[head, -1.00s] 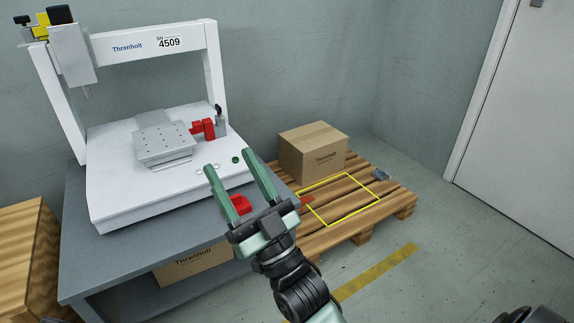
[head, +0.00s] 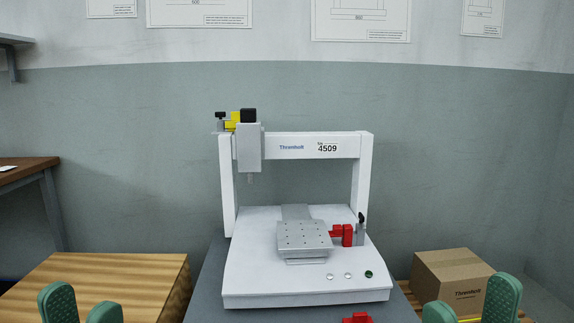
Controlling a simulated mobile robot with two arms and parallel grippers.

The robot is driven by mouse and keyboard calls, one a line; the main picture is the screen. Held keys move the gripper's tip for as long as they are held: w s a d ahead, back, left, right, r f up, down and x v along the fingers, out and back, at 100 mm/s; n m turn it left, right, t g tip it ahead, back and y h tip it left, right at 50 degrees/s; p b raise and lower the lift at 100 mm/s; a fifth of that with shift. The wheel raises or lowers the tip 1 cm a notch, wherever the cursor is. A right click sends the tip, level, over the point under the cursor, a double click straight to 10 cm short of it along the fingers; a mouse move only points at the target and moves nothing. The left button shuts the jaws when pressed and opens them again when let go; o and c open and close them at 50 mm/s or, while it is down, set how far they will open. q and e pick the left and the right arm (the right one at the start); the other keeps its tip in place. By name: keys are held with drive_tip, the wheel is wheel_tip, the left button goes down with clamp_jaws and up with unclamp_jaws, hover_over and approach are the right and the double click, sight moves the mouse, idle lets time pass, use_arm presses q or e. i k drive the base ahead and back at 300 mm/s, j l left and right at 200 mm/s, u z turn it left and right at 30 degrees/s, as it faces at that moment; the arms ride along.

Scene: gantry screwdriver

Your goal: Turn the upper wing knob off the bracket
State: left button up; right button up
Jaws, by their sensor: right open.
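A gantry screwdriver machine (head: 306,255) stands on a grey table in the head view. At the upper left of its gantry is a yellow bracket (head: 234,119) with a small dark knob (head: 221,115) at its left end; I take this for the upper wing knob. A second dark knob (head: 361,217) sits lower, on a grey post beside red blocks (head: 342,235). My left gripper (head: 82,308) is at the bottom left, fingers apart and empty. My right gripper (head: 470,306) is at the bottom right, open and empty. Both are well away from the knobs.
A red piece (head: 357,318) lies at the table's front. A brown-topped bench (head: 25,170) is at the far left.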

sight(220, 115)
drive_tip(key=k+j, duration=0.15)
drive_tip(key=j, duration=0.15)
drive_tip(key=k+j, duration=0.1)
drive_tip(key=j, duration=0.15)
drive_tip(key=k+j, duration=0.15)
drive_tip(key=j, duration=0.15)
drive_tip(key=u, duration=0.4)
drive_tip(key=i+l+u, duration=0.15)
drive_tip(key=u, duration=0.2)
drive_tip(key=i+l+u, duration=0.2)
drive_tip(key=u, duration=0.15)
drive_tip(key=i+l+u, duration=0.1)
drive_tip(key=l+u, duration=0.15)
drive_tip(key=u, duration=0.15)
drive_tip(key=i+l, duration=0.15)
drive_tip(key=l, duration=0.25)
drive_tip(key=i+l+u, duration=0.15)
drive_tip(key=l, duration=0.25)
drive_tip(key=i+l, duration=0.1)
drive_tip(key=l, duration=0.3)
drive_tip(key=i+l+u, duration=0.15)
drive_tip(key=l, duration=0.25)
